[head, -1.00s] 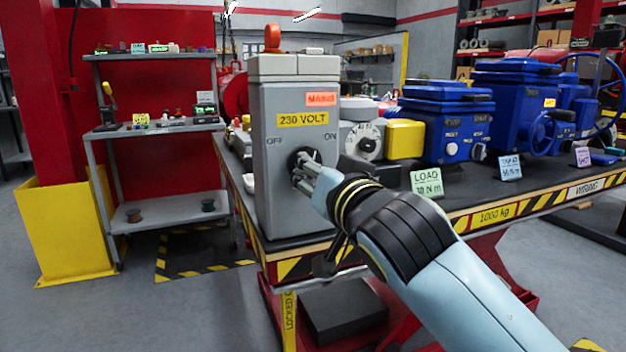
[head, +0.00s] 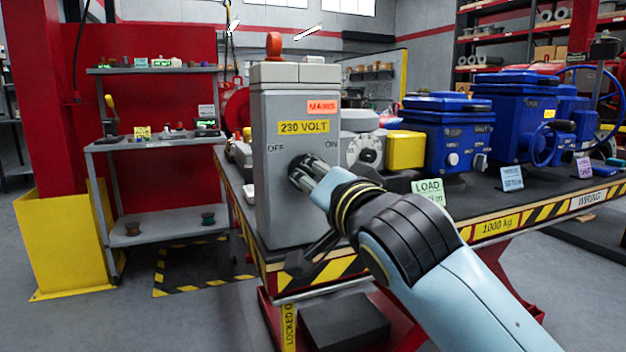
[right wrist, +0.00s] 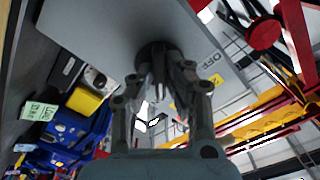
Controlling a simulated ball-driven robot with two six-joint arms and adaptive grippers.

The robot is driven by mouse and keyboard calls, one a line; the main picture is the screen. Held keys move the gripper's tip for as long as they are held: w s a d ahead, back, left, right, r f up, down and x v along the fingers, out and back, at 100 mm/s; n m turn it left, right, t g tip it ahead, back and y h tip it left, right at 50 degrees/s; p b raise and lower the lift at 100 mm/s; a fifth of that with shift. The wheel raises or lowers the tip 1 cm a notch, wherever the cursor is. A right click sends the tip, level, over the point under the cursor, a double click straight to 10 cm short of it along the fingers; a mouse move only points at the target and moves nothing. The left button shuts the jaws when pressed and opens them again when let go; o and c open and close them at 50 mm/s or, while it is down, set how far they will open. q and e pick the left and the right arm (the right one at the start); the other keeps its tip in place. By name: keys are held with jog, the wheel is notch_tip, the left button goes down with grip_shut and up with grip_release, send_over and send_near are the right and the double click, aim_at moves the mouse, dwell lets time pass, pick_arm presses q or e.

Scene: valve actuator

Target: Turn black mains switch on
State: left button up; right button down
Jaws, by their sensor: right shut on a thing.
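The black mains switch (head: 293,178) is a round knob on the front of the tall grey box (head: 284,215). The box carries a yellow 230 VOLT label and an orange MAINS label, with OFF printed to the left above the knob and ON to the right. My right gripper (head: 305,172) is shut on the knob and hides much of it, so its pointer cannot be read. In the right wrist view the fingers (right wrist: 164,70) close around the dark knob (right wrist: 150,50), and OFF shows beside it. My left gripper is not in view.
The box stands at the left end of a workbench with a striped edge (head: 497,224). To its right are a yellow block (head: 405,144), blue actuators (head: 447,127) and a LOAD card (head: 427,187). A grey shelf (head: 165,140) stands at the left.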

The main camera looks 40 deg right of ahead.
jog(key=c, duration=1.3)
grip_release()
jog(key=shift+c, duration=0.2)
jog(key=v, duration=0.7)
jog(key=shift+s, duration=0.3)
